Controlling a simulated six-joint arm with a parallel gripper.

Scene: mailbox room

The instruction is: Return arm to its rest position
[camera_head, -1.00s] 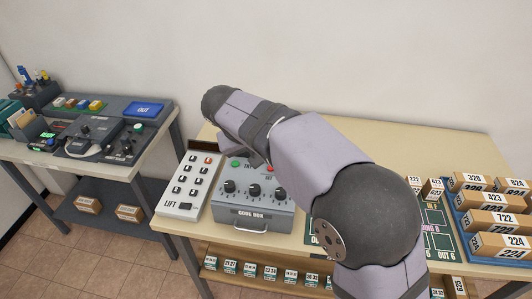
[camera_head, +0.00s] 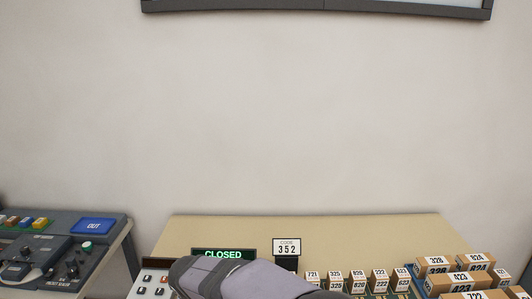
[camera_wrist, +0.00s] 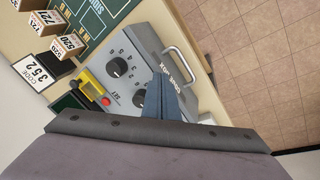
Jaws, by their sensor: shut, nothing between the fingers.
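My gripper (camera_wrist: 165,100) shows in the wrist view, its fingers together and empty, in front of the grey code box. The code box (camera_wrist: 180,72) has black numbered dials, a red button and a metal handle; the fingers hide part of its face. I cannot tell whether they touch it. In the head view my arm covers the lower middle, and the gripper itself is not seen there.
A green-lit CLOSED display (camera_head: 223,254) and a CODE 352 card (camera_head: 287,248) stand on the table (camera_head: 350,230). Several numbered boxes (camera_head: 455,262) are at the right. A grey console with a blue OUT tray (camera_head: 94,226) is at the left.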

